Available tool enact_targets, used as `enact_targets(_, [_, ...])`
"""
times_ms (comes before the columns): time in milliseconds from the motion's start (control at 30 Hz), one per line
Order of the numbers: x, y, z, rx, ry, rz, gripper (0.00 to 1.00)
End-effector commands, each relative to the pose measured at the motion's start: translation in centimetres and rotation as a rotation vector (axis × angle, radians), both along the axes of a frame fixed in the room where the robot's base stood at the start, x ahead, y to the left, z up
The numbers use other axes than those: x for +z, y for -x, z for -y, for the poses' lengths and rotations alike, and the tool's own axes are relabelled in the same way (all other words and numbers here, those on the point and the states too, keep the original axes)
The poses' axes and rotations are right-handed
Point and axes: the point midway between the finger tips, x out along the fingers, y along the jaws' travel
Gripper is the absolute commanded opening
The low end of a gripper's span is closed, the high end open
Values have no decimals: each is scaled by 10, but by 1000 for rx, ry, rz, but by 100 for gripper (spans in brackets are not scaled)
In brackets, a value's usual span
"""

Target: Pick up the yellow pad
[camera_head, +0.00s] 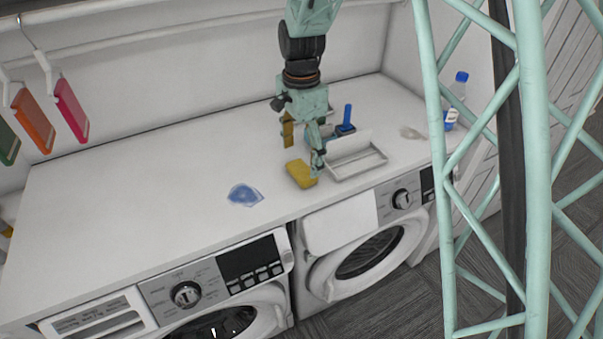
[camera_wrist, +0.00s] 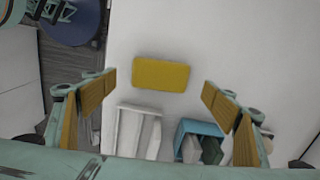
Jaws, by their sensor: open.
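The yellow pad (camera_head: 301,174) lies flat on the white countertop, near the front edge above the gap between the two machines. In the wrist view the yellow pad (camera_wrist: 161,75) is a rounded rectangle beyond the fingertips, roughly centred between them. My gripper (camera_head: 302,155) is open and empty above the counter, close to the pad. In the wrist view its two fingers with ribbed tan faces (camera_wrist: 163,88) are spread wide on either side. In the head view one finger partly overlaps the pad's right end.
A white tray (camera_head: 357,176) sits right of the pad, and a blue-handled brush (camera_head: 347,117) stands behind it. A blue crumpled item (camera_head: 244,195) lies to the left. A blue-capped bottle (camera_head: 456,97) stands far right. The left counter is clear.

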Motion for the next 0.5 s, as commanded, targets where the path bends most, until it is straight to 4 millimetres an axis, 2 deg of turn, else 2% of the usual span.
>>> enact_targets(267, [-6, 0, 0, 0, 1, -2, 78])
enact_targets(500, [-26, 0, 1, 0, 0, -2, 78])
